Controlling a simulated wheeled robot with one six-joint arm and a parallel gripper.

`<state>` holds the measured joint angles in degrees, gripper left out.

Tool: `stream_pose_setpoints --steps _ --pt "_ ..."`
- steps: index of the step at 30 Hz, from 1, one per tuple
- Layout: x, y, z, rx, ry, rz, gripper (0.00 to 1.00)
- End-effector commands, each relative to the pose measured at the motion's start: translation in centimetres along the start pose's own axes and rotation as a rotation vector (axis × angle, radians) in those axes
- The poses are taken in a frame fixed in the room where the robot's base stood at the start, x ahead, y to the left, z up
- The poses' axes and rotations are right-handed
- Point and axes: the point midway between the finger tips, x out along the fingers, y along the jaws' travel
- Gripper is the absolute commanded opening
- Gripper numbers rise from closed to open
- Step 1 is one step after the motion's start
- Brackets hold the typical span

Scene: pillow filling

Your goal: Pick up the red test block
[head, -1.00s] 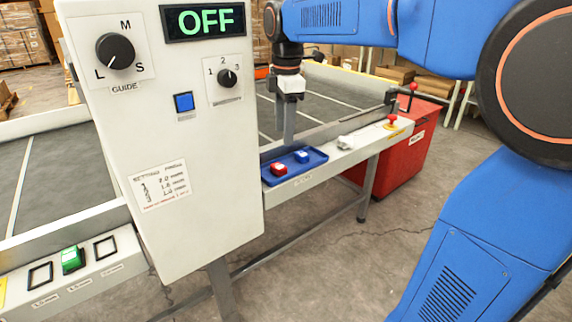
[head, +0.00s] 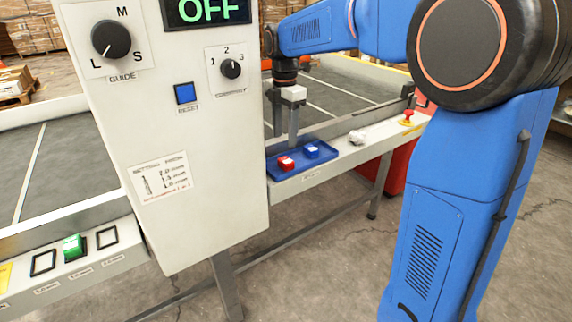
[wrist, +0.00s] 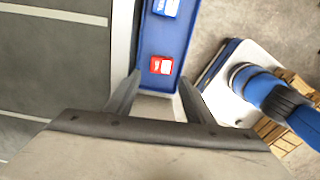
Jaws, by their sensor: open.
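The red test block (head: 286,163), with a white label on top, lies in the blue tray (head: 330,160) on the machine's front ledge. The wrist view also shows the red block (wrist: 161,65) in the tray, ahead of the fingertips. A blue block (head: 311,150) lies beside it in the same tray. My gripper (head: 285,140) hangs above the ledge by the tray, pointing down. In the wrist view my gripper (wrist: 160,88) is open, with its two fingers apart and nothing between them. The red block is clear of the fingers.
The white control panel (head: 165,120) with knobs and an OFF display stands left of the tray. A crumpled pale object (head: 357,137) and a red emergency button (head: 408,116) are on the ledge to the right. A green block (head: 73,247) sits at the lower left.

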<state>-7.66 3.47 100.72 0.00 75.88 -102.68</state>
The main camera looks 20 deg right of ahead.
Motion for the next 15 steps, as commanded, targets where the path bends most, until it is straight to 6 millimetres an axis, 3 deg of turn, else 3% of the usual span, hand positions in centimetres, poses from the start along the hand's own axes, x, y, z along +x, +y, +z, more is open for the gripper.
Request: stream_pose_setpoints --steps 3,15 --pt "1.9 -0.1 0.0 0.000 0.000 -0.002 0.48" --pt "5.0 -0.2 0.1 0.001 0.000 -0.001 0.48"
